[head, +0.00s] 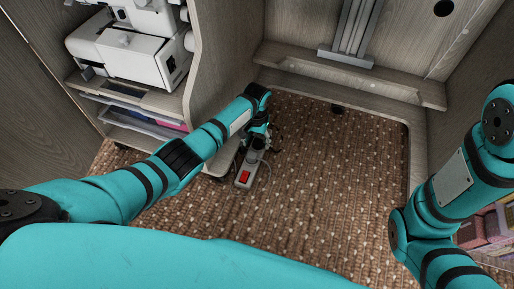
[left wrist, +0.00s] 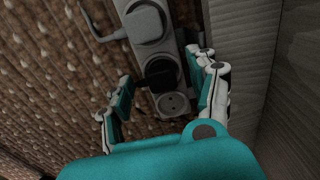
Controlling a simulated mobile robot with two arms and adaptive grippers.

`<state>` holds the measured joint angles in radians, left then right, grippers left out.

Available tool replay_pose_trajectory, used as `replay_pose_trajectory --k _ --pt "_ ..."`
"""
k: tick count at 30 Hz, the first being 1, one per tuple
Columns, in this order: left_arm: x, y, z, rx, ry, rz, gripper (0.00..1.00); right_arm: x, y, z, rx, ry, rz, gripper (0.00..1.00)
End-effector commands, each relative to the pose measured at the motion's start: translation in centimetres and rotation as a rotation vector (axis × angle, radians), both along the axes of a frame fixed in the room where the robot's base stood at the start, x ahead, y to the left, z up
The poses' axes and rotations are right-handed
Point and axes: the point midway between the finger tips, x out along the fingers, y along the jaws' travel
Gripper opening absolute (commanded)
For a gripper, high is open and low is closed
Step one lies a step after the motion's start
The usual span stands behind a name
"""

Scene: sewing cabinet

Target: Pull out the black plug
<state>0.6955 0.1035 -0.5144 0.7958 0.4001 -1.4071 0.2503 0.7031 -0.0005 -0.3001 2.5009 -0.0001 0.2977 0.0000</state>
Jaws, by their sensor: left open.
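The black plug (left wrist: 158,73) sits in a socket of the grey power strip (left wrist: 171,45) in the left wrist view. An empty round socket (left wrist: 174,104) is beside it. A light grey plug (left wrist: 146,24) with a cable is further up the strip. My left gripper (left wrist: 160,70) is open, with one finger on each side of the black plug; I cannot tell whether they touch it. In the head view the strip shows its red switch (head: 245,177) on the carpet, and my left gripper (head: 262,140) hides the black plug. My right gripper is out of view.
A wooden cabinet side panel (head: 222,50) stands close to my left arm. Sewing machines (head: 125,50) and a shelf with a clear tray (head: 135,117) are at the left. Open carpet (head: 335,180) lies right of the strip. Colourful boxes (head: 490,230) are at the right.

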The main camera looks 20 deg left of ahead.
Motion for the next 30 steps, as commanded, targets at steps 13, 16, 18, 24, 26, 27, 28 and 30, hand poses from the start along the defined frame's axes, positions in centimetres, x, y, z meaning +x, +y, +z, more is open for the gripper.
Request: replay_pose_trajectory --k 13,16,18,24,26,27,28,30 --pt "-0.06 0.04 -1.57 0.001 0.001 0.0 0.6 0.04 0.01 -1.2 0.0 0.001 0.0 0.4" --pt "-0.08 0.06 -1.59 0.002 0.002 0.0 0.55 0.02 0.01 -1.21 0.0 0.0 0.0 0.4" --pt "-0.09 0.08 -1.6 0.002 0.002 0.001 0.46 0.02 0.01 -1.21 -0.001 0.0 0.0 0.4" --pt "-0.1 0.25 -1.63 0.005 0.003 0.002 0.2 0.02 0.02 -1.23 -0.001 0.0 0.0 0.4" --pt "-0.11 0.3 -1.65 0.006 0.003 0.002 0.12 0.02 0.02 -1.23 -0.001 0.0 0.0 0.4" --pt "-0.12 0.33 -1.67 0.007 0.003 0.002 0.08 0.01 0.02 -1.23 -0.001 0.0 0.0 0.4" --pt "-0.12 0.35 -1.68 0.007 0.003 0.003 0.08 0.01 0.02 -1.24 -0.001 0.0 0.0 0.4" --pt "-0.14 0.4 -1.7 0.008 0.004 0.003 0.41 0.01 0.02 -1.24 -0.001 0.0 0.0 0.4"
